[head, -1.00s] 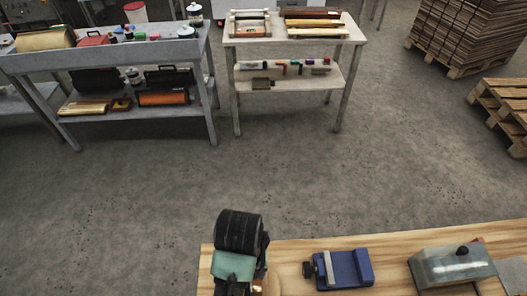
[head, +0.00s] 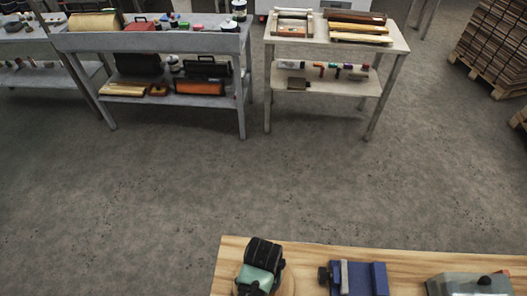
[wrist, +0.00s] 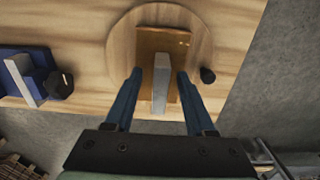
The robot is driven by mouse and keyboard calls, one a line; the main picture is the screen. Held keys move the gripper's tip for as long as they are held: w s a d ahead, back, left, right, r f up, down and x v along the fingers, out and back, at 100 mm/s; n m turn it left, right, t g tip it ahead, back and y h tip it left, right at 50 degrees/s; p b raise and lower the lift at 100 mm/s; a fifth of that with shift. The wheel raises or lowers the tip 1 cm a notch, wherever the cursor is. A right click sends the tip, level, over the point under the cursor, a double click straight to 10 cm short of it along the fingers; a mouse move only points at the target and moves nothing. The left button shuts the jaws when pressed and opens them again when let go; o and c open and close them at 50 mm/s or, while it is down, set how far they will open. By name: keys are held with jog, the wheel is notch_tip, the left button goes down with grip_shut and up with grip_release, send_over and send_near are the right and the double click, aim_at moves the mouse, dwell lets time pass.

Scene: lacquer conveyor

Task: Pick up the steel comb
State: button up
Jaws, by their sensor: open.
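In the wrist view, a brown, copper-toned flat piece (wrist: 177,41) lies on a round wooden board (wrist: 122,50). A pale grey upright bar (wrist: 161,85) stands out from it; this looks like the steel comb, though I see no teeth. My gripper (wrist: 159,77) is open, with one blue finger on each side of the bar and gaps between. In the head view, my wrist hides the bar and most of the round board (head: 288,284).
A blue vise-like clamp (head: 368,279) stands right of my wrist on the wooden bench (head: 408,262), with a grey box (head: 455,287) farther right. A dark knob (wrist: 208,75) is near the board. Grey and pale workbenches (head: 150,41) (head: 335,43) stand behind, across open floor.

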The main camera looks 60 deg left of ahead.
grip_shut()
jog(key=shift+r, duration=0.1)
dwell(0.5)
